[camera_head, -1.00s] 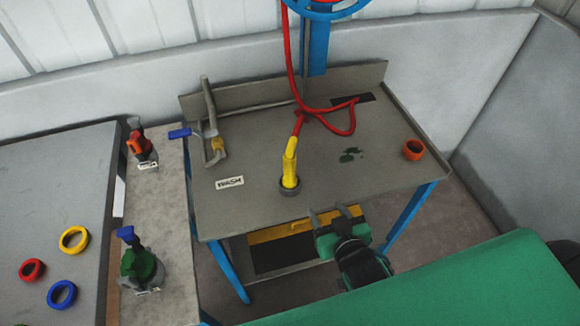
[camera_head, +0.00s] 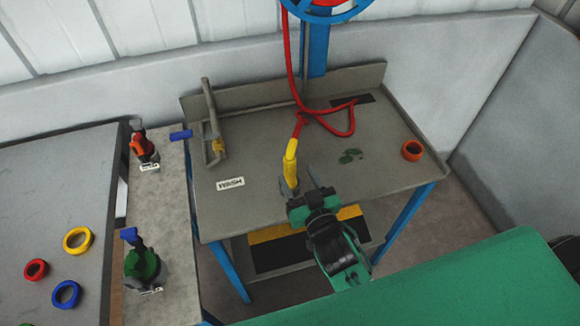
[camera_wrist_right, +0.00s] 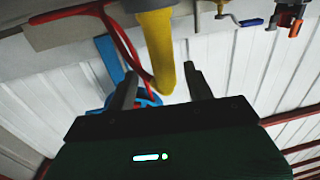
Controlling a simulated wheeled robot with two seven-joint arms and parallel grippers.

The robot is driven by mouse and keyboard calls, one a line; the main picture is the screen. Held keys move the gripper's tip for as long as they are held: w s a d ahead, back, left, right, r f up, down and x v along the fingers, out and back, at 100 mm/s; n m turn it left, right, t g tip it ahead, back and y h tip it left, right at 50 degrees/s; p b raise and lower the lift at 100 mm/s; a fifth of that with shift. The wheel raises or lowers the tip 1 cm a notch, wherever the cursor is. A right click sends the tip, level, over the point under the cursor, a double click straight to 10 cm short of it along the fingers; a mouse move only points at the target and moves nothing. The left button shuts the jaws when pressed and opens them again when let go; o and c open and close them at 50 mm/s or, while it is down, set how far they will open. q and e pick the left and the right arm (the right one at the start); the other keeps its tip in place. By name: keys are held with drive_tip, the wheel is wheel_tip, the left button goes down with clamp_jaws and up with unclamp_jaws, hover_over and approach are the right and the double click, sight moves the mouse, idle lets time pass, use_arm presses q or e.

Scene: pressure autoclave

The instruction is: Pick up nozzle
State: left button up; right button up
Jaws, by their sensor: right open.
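In the right wrist view the nozzle (camera_wrist_right: 158,50) shows between the two spread fingers of the gripper (camera_wrist_right: 160,72). I cannot tell how deep it sits between them or whether they touch it. My left gripper is not in view.
An orange ring (camera_head: 412,151) lies at the table's right. Two spray bottles (camera_head: 141,265) and coloured rings (camera_head: 77,240) are on the left surfaces. A blue wheel (camera_head: 325,8) is above. The table's middle is mostly clear.

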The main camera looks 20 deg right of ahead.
sight(292, 172)
drive_tip(key=shift+w+a, duration=0.1)
drive_tip(key=shift+w, duration=0.7)
drive_tip(key=shift+w+a, duration=0.1)
drive_tip(key=shift+w, duration=0.25)
drive_tip(key=w, duration=0.1)
drive_tip(key=w+p, duration=0.1)
drive_tip(key=w, duration=0.1)
drive_tip(key=shift+w+a, duration=0.15)
drive_tip(key=shift+a, duration=0.2)
drive_tip(key=shift+w+f, duration=0.1)
drive_tip(key=shift+w, duration=0.35)
drive_tip(key=shift+c, duration=0.6)
clamp_jaws()
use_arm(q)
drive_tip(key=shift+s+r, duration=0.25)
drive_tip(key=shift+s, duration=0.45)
